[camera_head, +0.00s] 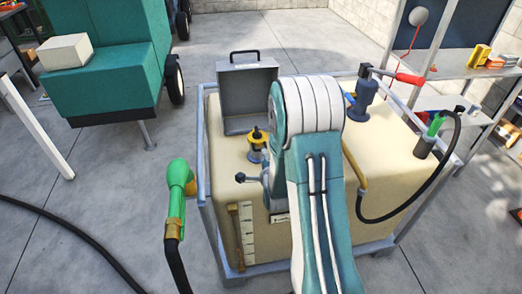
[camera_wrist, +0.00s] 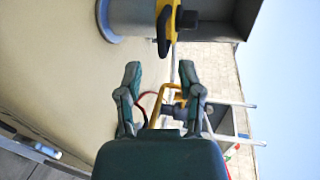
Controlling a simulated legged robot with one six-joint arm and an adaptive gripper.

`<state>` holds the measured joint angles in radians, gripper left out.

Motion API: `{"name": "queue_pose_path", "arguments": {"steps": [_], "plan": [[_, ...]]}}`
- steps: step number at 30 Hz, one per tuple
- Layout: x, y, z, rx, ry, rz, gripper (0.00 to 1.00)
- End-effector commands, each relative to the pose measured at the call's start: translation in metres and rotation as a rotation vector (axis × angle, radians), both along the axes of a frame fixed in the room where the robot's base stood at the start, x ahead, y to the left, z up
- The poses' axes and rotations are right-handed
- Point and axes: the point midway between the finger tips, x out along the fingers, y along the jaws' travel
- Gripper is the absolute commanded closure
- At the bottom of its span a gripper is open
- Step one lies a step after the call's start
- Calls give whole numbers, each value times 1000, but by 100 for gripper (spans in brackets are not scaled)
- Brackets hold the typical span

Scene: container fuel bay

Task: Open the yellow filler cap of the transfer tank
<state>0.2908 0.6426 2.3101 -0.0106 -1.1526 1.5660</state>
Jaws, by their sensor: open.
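In the wrist view, the yellow filler cap (camera_wrist: 163,14) sits on the end of a grey neck (camera_wrist: 128,14) with a blue flange. A black knob and a black lever show on it, and it looks closed. My gripper (camera_wrist: 161,75) is open and empty, its fingers apart from the cap and to its right in the room. In the head view my arm hides the gripper. A yellow fitting with a black knob (camera_head: 257,139) stands left of the arm on the beige transfer tank (camera_head: 395,150); I cannot tell if it is the same cap.
A grey case (camera_head: 247,97) stands on the tank behind the yellow fitting. A blue pump with a red handle (camera_head: 362,101) stands to the right. Green nozzles with black hoses are at the left (camera_head: 178,178) and right (camera_head: 436,125). A metal rail frame (camera_head: 204,190) surrounds the tank.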

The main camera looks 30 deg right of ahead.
Motion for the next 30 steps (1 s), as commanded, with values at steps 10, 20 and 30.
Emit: {"name": "queue_pose_path", "arguments": {"steps": [10, 20, 30], "plan": [[50, -14, -12, -1, 0, 1, 52], [56, -16, -13, -1, 0, 1, 52], [56, -15, -14, -1, 2, 2, 100]]}}
